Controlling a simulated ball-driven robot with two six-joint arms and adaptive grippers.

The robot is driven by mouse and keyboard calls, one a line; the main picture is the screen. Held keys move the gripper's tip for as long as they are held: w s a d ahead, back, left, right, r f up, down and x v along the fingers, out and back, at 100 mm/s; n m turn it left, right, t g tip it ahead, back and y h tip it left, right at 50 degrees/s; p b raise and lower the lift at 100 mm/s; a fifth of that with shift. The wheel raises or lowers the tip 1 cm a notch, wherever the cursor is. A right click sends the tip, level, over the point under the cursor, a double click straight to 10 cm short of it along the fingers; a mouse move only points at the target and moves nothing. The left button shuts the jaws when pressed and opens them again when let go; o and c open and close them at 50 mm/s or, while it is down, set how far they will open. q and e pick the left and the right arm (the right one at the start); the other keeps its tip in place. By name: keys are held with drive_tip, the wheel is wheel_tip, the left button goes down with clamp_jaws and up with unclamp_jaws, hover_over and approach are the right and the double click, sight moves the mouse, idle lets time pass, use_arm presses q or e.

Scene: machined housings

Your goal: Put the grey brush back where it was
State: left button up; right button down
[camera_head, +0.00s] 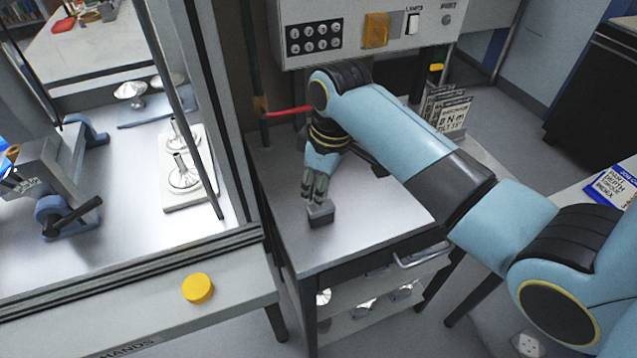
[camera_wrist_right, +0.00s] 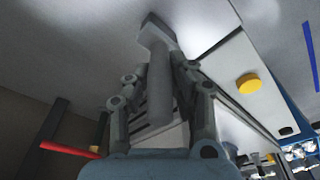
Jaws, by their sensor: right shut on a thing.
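The grey brush (camera_head: 320,213) is in my right gripper (camera_head: 317,187), its block-shaped head pointing down at the metal top of the cart (camera_head: 345,225). In the right wrist view the brush (camera_wrist_right: 160,85) stands between the two fingers of my right gripper (camera_wrist_right: 160,95), with its handle along the fingers and its head beyond the tips. I cannot tell whether the head touches the cart top. My left gripper is not in view.
A glass-walled machine enclosure (camera_head: 225,120) with metal parts stands at left. A yellow round button (camera_head: 198,288) sits on its front ledge. A control panel (camera_head: 350,32) hangs behind the cart. Printed cards (camera_head: 450,112) stand at the back right. The cart top around the brush is clear.

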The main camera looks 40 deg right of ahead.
sight(328, 209)
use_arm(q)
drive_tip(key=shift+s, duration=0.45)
use_arm(e)
drive_tip(key=c, duration=1.1)
unclamp_jaws()
drive_tip(key=shift+f, duration=0.1)
drive_tip(key=shift+c, duration=0.2)
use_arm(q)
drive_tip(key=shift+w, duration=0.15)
use_arm(e)
drive_tip(key=shift+r, duration=0.4)
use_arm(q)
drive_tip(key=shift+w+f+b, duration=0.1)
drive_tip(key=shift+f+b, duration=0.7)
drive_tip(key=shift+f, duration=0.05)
use_arm(e)
wheel_tip(328, 209, up, 11)
drive_tip(key=s, duration=0.1)
drive_tip(key=shift+s+d+r, duration=0.2)
drive_tip(key=shift+s+d, duration=0.15)
drive_tip(key=shift+d, duration=0.1)
drive_tip(key=shift+f, duration=0.1)
